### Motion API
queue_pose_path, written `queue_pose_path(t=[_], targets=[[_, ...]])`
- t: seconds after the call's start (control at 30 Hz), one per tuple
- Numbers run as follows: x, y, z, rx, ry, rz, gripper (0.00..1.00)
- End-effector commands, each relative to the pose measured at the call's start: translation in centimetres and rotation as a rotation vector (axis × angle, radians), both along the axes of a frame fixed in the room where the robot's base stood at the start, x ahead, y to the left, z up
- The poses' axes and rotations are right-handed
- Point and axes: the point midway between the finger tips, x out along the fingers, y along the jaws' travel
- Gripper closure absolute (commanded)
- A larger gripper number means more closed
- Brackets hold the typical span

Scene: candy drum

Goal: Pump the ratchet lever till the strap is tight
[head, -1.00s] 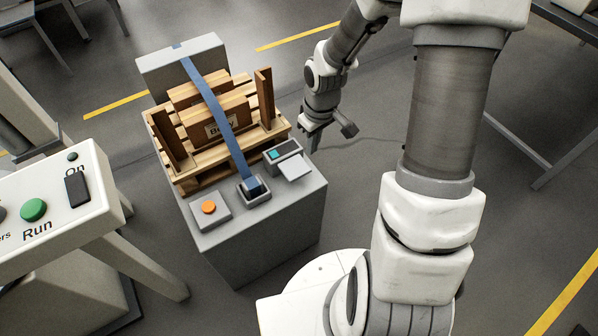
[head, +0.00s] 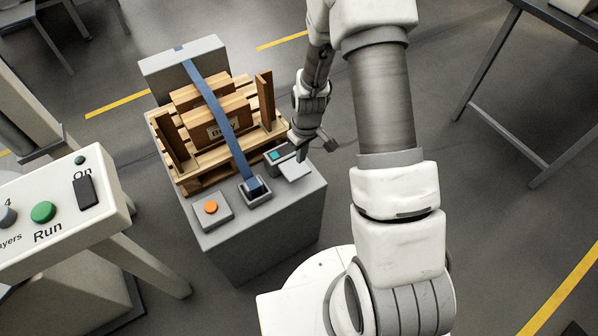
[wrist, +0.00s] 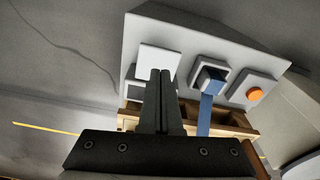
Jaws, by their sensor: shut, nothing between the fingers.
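The blue strap (head: 213,105) runs from the grey block over the crates down to the ratchet (head: 255,191) on the grey stand's near end. The ratchet is a grey frame with a dark blue piece in it, perhaps the lever; its exact position is hard to tell. It also shows in the wrist view (wrist: 210,78), right of my fingers, with the strap (wrist: 204,115) below it. My gripper (head: 299,158) is above the small display unit, right of the ratchet and apart from it. In the wrist view its two fingers (wrist: 161,75) are together and empty, covering part of the display unit.
An orange button (head: 211,207) sits left of the ratchet. The display unit (head: 276,156) has a teal screen and a white plate (head: 295,171). Crates stand on a wooden pallet (head: 190,180) behind. A control panel (head: 110,205) with a green button is at the left.

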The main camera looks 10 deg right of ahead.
Motion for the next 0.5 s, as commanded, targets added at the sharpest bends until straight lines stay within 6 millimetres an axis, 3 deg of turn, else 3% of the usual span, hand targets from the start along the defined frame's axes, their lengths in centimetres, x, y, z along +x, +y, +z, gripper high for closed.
queue_pose_path(t=[0.27, 0.5], targets=[[0.0, 0.0, -0.2, 0.0, 0.0, 0.0, 1.0], [0.1, 0.1, -2.0, 0.001, 0.0, 0.0, 1.0]])
